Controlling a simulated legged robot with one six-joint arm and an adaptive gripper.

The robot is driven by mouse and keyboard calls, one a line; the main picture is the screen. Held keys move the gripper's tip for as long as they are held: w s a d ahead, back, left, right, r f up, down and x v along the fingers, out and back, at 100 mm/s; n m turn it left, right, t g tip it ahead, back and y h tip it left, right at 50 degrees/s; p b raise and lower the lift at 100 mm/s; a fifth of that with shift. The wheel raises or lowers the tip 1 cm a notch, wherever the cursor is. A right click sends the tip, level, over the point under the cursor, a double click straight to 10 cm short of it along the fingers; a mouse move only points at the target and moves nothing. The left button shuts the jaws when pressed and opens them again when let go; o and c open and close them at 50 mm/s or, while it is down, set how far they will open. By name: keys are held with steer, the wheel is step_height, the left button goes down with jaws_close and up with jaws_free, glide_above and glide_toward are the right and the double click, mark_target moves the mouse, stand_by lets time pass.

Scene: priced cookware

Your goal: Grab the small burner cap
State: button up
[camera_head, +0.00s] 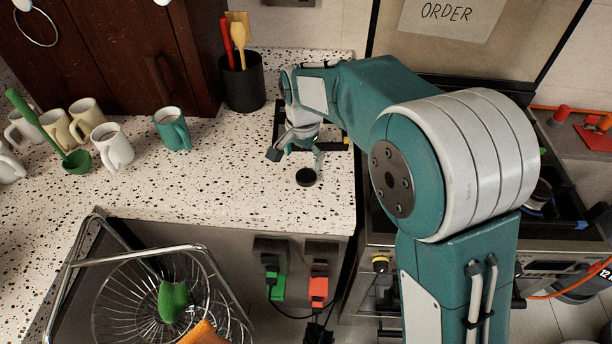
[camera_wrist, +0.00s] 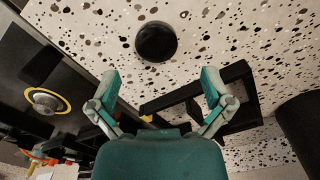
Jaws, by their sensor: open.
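The small burner cap (camera_head: 306,177) is a black round disc lying on the speckled white counter near its right end. My gripper (camera_head: 297,154) is over the counter just behind the cap. In the wrist view my gripper (camera_wrist: 160,80) has its two fingers spread wide, with nothing between them. The cap is apart from both fingers.
A black frame-like piece (camera_wrist: 240,92) lies on the counter under my gripper. A black utensil holder (camera_head: 243,84) stands behind. Several mugs, including a teal mug (camera_head: 172,130), stand at the left. A wire rack (camera_head: 130,275) is at the front left. Counter left of the cap is clear.

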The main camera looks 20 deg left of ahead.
mark_target(304, 177)
step_height(304, 177, down, 6)
steer(key=shift+s+d+r, duration=0.1)
steer(key=shift+s, duration=0.05)
steer(key=c, duration=1.1)
